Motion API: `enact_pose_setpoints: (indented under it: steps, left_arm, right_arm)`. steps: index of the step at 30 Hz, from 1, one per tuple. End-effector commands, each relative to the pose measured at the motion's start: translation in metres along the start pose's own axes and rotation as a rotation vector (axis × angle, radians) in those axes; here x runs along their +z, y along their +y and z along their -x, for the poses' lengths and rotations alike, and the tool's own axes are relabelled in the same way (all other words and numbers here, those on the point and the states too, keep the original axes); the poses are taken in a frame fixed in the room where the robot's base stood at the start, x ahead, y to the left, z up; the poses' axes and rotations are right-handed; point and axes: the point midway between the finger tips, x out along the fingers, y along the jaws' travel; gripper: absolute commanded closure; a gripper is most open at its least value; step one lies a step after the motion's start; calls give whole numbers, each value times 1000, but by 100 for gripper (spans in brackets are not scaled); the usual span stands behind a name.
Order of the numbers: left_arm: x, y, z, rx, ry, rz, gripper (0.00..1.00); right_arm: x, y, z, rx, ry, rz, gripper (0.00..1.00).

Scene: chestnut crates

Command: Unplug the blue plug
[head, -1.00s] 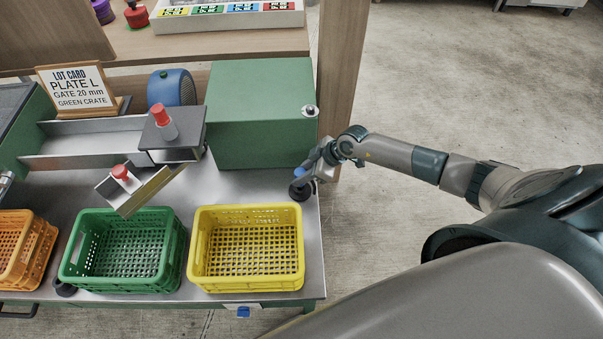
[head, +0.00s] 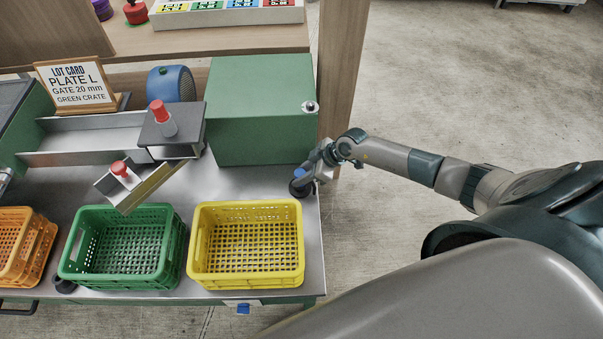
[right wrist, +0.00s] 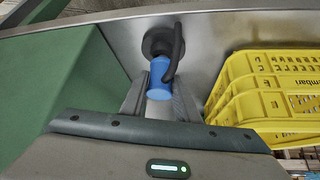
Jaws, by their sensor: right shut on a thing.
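The blue plug (head: 299,173) stands at the right end of the metal bench top, by the corner of the green box. In the right wrist view the blue plug (right wrist: 159,78) is a blue cylinder meeting a round black socket (right wrist: 157,40), with a dark cable looping beside it. My right gripper (head: 308,176) is at the plug; in the right wrist view my right gripper (right wrist: 160,92) has one finger on each side of it, shut on it. The plug appears still at the socket; the exact joint is partly hidden by the cable. My left gripper is not in view.
The yellow crate (head: 247,282) stands close to the plug, toward the front. The green box (head: 260,110) is just behind it. The green crate (head: 120,282) and orange crate (head: 45,250) stand further left. Open floor lies right of the bench.

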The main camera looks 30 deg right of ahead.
Motion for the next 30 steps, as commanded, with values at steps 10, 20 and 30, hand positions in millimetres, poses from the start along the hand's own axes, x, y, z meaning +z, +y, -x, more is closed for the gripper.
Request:
enact_pose_setpoints:
  steps: [10, 20, 30]
  left_arm:
    - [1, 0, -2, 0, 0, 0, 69]
    - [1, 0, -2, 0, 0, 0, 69]
    - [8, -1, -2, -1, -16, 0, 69]
  right_arm:
    - [5, 0, -7, 0, 0, 0, 100]
    - [6, 0, -8, 0, 0, 0, 50]
    - [6, 0, -8, 0, 0, 0, 50]
